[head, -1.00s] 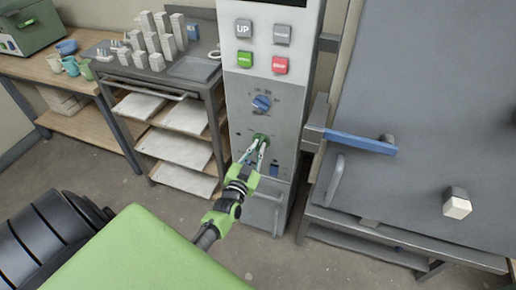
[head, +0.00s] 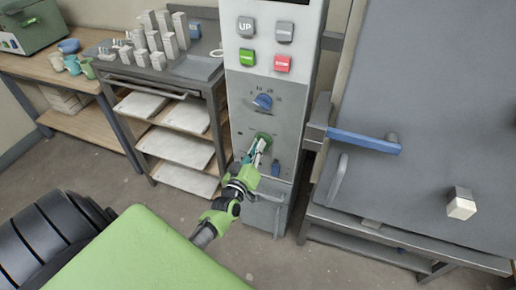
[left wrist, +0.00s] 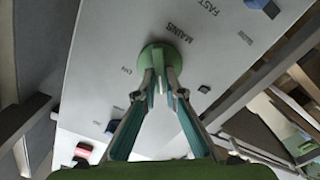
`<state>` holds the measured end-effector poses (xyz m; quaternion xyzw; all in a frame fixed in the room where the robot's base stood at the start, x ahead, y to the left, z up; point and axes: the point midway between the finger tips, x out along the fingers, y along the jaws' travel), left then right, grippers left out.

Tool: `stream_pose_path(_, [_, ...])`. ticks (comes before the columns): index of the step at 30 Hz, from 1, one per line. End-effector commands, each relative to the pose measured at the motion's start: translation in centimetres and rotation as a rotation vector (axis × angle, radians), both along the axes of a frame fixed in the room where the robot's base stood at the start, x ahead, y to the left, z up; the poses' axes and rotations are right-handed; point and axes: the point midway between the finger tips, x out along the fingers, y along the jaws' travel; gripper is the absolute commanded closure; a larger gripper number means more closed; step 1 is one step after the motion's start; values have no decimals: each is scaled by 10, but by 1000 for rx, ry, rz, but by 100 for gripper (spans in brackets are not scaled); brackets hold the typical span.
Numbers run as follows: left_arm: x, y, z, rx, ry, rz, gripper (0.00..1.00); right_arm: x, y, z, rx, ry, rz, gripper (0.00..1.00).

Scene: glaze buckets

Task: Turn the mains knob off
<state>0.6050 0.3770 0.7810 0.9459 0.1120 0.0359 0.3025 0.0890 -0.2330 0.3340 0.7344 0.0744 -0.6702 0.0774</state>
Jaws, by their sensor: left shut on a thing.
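The mains knob is a round green knob (head: 263,139) on the grey control panel (head: 237,110), below a blue dial. In the left wrist view the green mains knob (left wrist: 166,54) sits beside the printed word MAINS, with its grip bar between my fingertips. My left gripper (head: 259,151) reaches up to the panel and is shut on the knob; it also shows in the left wrist view (left wrist: 160,85). The fingers partly hide the knob's grip. My right gripper is not in view.
The blue dial (head: 263,102) and four push buttons, including a red one (head: 282,64), are above the knob. A small blue switch (head: 276,169) is just right of the gripper. A kiln door with a blue handle (head: 364,141) stands at right; a shelf cart (head: 180,149) stands at left.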

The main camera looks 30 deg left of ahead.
Motion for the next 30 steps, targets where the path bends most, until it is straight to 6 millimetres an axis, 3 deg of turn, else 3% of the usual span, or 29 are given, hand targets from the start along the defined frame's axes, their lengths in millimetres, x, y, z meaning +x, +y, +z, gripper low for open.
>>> stream_pose_path(12, [-1, 0, -2, -161, -36, -1, 100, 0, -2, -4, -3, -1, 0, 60])
stream_pose_path(27, [-1, 0, -2, -181, -40, -1, 100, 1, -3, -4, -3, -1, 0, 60])
stream_pose_path(28, [-1, 0, -2, -181, -40, 0, 88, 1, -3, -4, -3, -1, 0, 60])
stream_pose_path(30, [-1, 0, -2, -179, -41, 0, 74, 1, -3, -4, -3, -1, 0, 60])
